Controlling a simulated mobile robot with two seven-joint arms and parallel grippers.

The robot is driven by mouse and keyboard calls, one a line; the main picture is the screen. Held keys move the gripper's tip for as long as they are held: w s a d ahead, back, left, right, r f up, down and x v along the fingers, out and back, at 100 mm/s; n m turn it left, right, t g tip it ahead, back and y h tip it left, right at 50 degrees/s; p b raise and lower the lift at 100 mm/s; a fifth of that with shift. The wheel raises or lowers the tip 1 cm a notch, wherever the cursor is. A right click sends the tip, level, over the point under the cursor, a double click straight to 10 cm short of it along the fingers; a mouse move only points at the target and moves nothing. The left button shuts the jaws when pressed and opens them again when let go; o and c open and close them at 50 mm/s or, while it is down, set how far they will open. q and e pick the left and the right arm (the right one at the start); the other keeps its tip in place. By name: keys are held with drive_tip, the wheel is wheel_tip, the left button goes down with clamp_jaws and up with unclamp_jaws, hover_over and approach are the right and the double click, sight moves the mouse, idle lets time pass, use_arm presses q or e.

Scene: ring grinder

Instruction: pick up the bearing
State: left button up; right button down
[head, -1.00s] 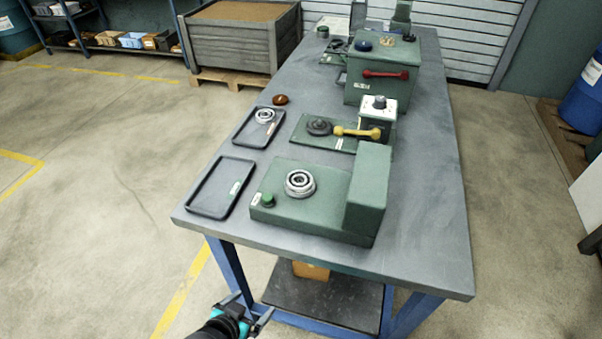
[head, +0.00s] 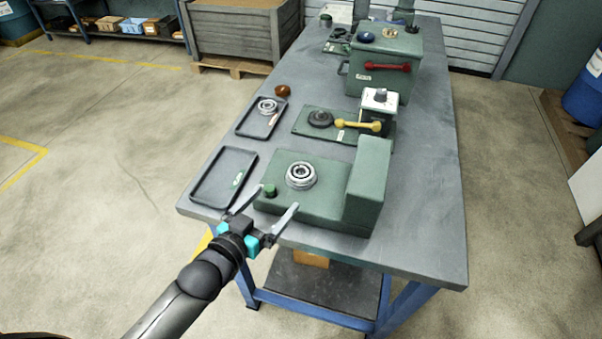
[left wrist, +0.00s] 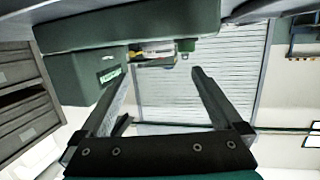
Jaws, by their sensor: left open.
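A silver ring bearing (head: 268,106) lies in the far dark tray (head: 245,131) on the left of the table. Another silver ring-shaped part (head: 300,175), possibly also a bearing, sits on top of the near green machine (head: 325,214). My left gripper (head: 278,198) is open and empty at the table's near edge, just in front of that machine and its green button (head: 270,190). In the left wrist view the open fingers (left wrist: 160,72) point toward the green machine body (left wrist: 130,26); no bearing shows there. My right gripper is not in view.
The table's right side is clear.

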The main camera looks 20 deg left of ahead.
sight(298, 175)
use_arm(q)
drive_tip(key=shift+b+x, duration=0.75)
drive_tip(key=shift+x, duration=4.85)
drive_tip(key=shift+d, duration=0.15)
drive_tip(key=shift+r, duration=0.1)
clamp_jaws()
